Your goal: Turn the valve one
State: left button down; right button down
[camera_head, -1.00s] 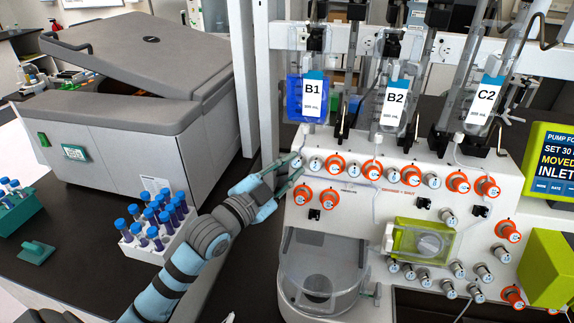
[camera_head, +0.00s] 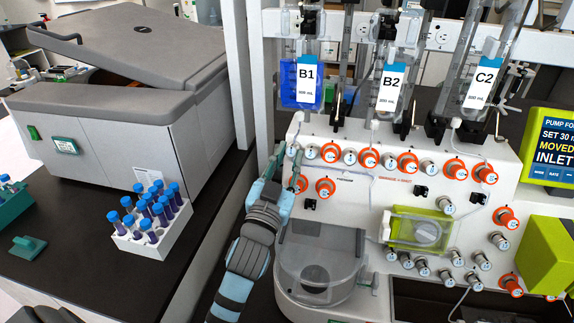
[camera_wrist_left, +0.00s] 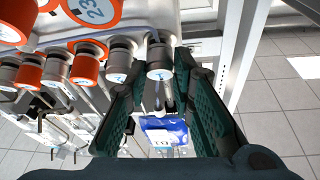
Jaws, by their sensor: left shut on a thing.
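The white cell processor (camera_head: 345,210) carries rows of orange and silver round valves on its front panel. The leftmost silver valve (camera_head: 291,150) of the upper row is at the panel's left end. My left gripper (camera_head: 288,162) is there with its dark green fingers on either side of this valve. In the left wrist view the silver valve knob (camera_wrist_left: 160,72) sits between the fingertips, and the gripper (camera_wrist_left: 165,95) is shut on it. The number on the knob is too small to read. My right gripper is not in view.
Bags labelled B1 (camera_head: 305,95), B2 (camera_head: 390,95) and C2 (camera_head: 480,90) hang above the panel. A white rack (camera_head: 165,240) of blue-capped tubes and a grey centrifuge (camera_head: 130,130) stand left of the arm. A green pump screen (camera_head: 550,150) is at right.

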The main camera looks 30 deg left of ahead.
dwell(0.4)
pick_arm(q)
jog(key=c, duration=1.4)
grip_release()
jog(key=shift+f, duration=0.1)
jog(key=shift+w+a, duration=0.1)
jog(key=shift+a, duration=0.05)
jog(key=v, duration=0.8)
